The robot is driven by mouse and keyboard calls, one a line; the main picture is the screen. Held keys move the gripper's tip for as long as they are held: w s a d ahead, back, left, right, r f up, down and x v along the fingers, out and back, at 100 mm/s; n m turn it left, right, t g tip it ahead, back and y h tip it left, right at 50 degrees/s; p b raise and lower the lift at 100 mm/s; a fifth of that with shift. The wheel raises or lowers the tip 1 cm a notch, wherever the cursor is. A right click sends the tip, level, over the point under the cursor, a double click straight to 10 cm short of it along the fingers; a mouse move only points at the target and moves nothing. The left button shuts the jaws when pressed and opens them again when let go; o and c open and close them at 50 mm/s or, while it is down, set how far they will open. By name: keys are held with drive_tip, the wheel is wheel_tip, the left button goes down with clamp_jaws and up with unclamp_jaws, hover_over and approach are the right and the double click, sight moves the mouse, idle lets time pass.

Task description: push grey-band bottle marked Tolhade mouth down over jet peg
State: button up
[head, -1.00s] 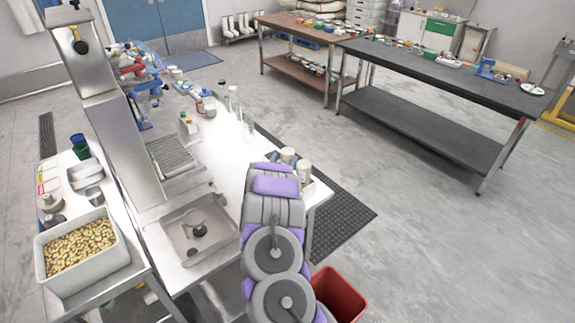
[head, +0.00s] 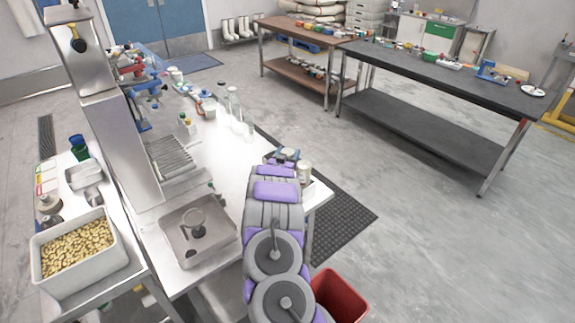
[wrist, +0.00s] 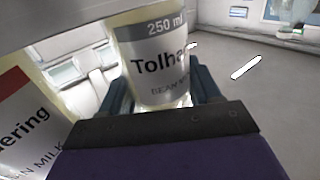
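The bottle marked "Tolha…" (wrist: 155,66) fills the middle of the wrist view, upright in the picture, with a grey band reading 250 ml. My gripper (wrist: 160,88) has its blue fingers on either side of this bottle; whether they press on it is hidden. In the head view my gripper (head: 286,155) is at the table's front right corner, partly hidden by my arm. A second bottle (wrist: 28,118) with a red band, its name ending "ering", stands close on the left in the wrist view. I cannot pick out the jet peg for certain.
A pale-topped bottle (head: 304,172) stands beside my gripper. A steel basin (head: 172,225) with a dark round part inside, a ribbed rack (head: 168,157), and clear bottles (head: 234,101) are on the white table. A tall steel machine (head: 122,150) rises at left. A red bin (head: 340,293) is below.

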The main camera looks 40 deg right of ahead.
drive_tip(key=shift+c, duration=1)
